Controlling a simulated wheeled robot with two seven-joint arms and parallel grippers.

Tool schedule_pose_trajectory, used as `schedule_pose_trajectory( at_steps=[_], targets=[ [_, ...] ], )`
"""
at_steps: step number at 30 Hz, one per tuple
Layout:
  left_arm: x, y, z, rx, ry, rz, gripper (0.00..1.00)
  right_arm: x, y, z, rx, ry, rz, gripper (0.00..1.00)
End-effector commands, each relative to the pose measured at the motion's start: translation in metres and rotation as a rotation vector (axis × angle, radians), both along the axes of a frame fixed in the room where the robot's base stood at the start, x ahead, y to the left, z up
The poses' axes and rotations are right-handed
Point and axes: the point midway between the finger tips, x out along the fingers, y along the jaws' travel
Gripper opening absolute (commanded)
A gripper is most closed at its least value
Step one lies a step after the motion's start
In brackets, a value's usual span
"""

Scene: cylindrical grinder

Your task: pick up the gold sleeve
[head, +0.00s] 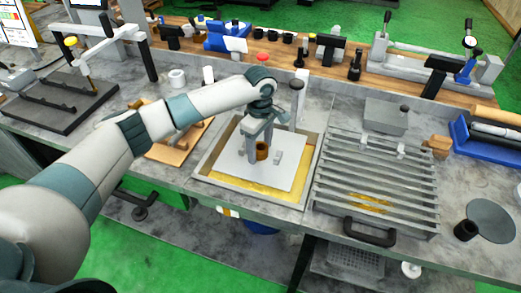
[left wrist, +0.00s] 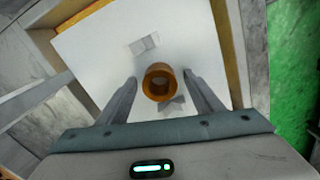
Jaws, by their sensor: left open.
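The gold sleeve (head: 262,151) is a short, brownish-gold hollow cylinder. It stands upright on a white plate (head: 240,171) inside a shallow framed tray. In the left wrist view the sleeve (left wrist: 159,82) shows its open bore, with the white plate (left wrist: 85,50) around it. My left gripper (head: 260,153) points down over the plate. Its fingers (left wrist: 160,85) are open, one on each side of the sleeve, with a visible gap on both sides in the left wrist view. My right gripper is not in view.
Small grey blocks lie on the plate near the sleeve; one grey block (left wrist: 144,44) shows in the left wrist view. The tray's raised frame (head: 309,170) surrounds the plate. A grey post (head: 297,100) stands behind it. A slatted rack (head: 375,180) with a dark handle sits to the right.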

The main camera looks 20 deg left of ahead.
Motion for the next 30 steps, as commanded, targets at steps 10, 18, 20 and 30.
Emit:
schedule_pose_trajectory(
  at_steps=[10,18,20,30],
  targets=[
    [0.000,0.000,0.000,0.000,0.000,0.000,0.34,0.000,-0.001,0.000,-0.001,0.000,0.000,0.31],
    [0.000,0.000,0.001,0.000,-0.001,0.000,0.00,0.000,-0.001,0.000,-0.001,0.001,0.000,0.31],
    [0.000,0.000,0.001,-0.001,-0.001,0.000,0.00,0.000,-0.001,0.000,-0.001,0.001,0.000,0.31],
    [0.001,-0.001,0.018,-0.003,-0.003,0.000,0.00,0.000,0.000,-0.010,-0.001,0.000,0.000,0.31]
  ],
)
